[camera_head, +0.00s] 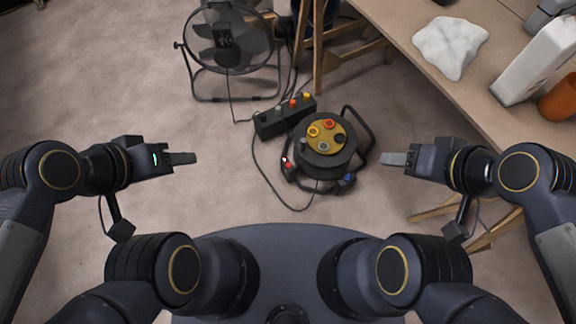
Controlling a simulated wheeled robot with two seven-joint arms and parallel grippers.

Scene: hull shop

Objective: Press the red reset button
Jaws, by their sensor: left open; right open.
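A black cable reel (328,155) stands on the floor between my two grippers. Its round yellow top face (322,138) carries yellow, red and grey round fittings. A red round fitting (329,124) sits near the back of that face. A small red part (288,165) shows low on the reel's left side. I cannot tell for sure which red part is the reset button. My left gripper (190,158) is open and empty, well to the left of the reel. My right gripper (387,159) is open and empty, just right of the reel in the picture.
A black power strip (284,117) with coloured plugs lies behind the reel, its cable curving around the reel's left. A floor fan (228,45) stands behind. A wooden table (425,75) with a white cloth (450,46) is at the right. The floor at left is clear.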

